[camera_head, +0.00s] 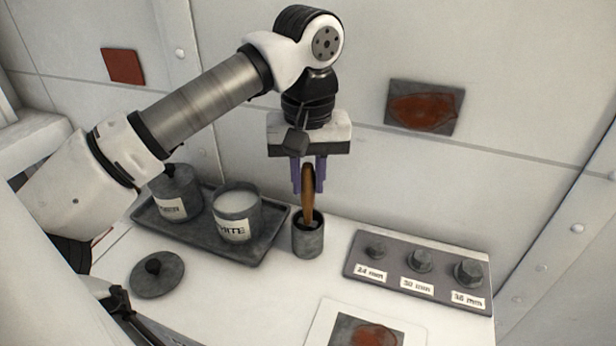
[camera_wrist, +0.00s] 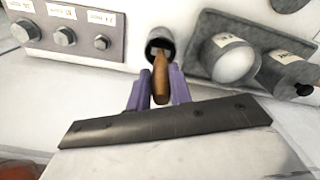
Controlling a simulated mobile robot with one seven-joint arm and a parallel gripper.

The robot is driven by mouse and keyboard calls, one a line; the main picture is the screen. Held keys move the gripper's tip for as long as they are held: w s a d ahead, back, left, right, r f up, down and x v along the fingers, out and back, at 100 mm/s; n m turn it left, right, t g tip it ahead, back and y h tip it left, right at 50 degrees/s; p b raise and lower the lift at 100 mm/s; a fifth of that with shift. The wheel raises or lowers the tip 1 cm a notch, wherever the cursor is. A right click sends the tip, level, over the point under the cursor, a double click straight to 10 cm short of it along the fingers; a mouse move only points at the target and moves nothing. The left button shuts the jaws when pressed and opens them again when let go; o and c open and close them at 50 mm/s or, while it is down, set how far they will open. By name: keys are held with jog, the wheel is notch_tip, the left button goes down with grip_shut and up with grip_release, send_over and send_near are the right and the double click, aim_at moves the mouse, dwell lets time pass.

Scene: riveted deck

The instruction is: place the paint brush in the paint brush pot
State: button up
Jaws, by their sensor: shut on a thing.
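The paint brush (camera_head: 308,196) has a brown wooden handle and stands nearly upright. My gripper (camera_head: 307,188), with purple fingers, is shut on the handle and points down above the pot. The paint brush pot (camera_head: 308,241) is a small dark grey cylinder on the white table. The brush's lower end goes into the pot's mouth, and its tip is hidden inside. In the wrist view the brush handle (camera_wrist: 161,80) lies between the fingers (camera_wrist: 158,90), and its far end enters the pot (camera_wrist: 160,42). I cannot tell whether the brush touches the pot's bottom.
Left of the pot is a dark tray (camera_head: 262,252) with an open jar of white contents (camera_head: 235,212) and a lidded jar (camera_head: 176,194). A loose lid (camera_head: 157,275) lies in front. A panel of bolts (camera_head: 418,272) is at right. A rust-patch card (camera_head: 365,328) lies near the front.

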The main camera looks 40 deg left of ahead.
jog(key=o, duration=0.9)
jog(key=shift+f, duration=0.1)
notch_tip(320, 180, up, 12)
jog(key=p, duration=0.9)
